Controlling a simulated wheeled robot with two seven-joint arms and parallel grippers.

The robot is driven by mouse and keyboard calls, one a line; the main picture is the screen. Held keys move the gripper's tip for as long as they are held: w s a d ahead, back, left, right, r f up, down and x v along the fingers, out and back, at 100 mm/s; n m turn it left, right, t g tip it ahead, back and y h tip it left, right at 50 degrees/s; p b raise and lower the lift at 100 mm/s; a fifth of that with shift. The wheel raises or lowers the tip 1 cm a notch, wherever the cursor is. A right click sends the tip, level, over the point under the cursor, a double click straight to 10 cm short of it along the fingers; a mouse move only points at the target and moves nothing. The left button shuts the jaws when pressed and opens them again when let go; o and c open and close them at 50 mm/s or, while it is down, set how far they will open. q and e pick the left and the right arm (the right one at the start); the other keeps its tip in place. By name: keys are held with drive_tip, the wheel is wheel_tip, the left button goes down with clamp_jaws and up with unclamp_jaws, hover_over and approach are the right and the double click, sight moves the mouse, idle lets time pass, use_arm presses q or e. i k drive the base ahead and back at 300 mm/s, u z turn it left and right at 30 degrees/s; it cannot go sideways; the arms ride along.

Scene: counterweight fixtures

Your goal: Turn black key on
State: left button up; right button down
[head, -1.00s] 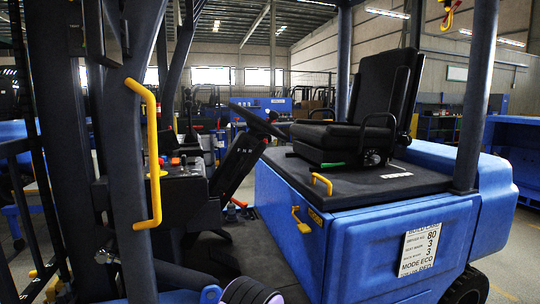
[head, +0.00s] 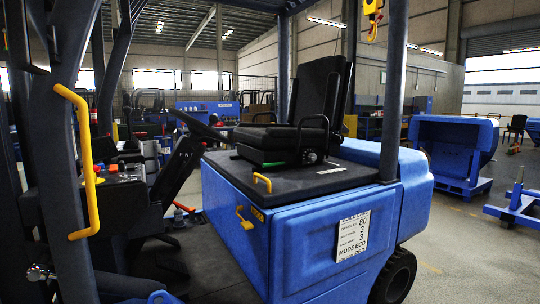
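A blue forklift (head: 310,245) fills the middle of the head view. Its dark dashboard (head: 122,181) is at the left, behind the front post, with small red and orange knobs (head: 113,168) on top. I cannot make out the black key; it is too small or hidden among the dashboard parts. The steering wheel (head: 200,127) is on a dark tilted column right of the dashboard. I see neither of my grippers clearly.
A yellow grab handle (head: 88,160) is on the dark front post (head: 57,130). The black seat (head: 305,125) stands on the blue body. A small shiny metal part (head: 40,272) shows at lower left. Open floor (head: 465,255) lies at the right, with a blue frame (head: 452,150) beyond.

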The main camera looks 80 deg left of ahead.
sight(122, 163)
drive_tip(key=z, duration=0.05)
drive_tip(key=k, duration=2.25)
drive_tip(key=u, duration=0.45)
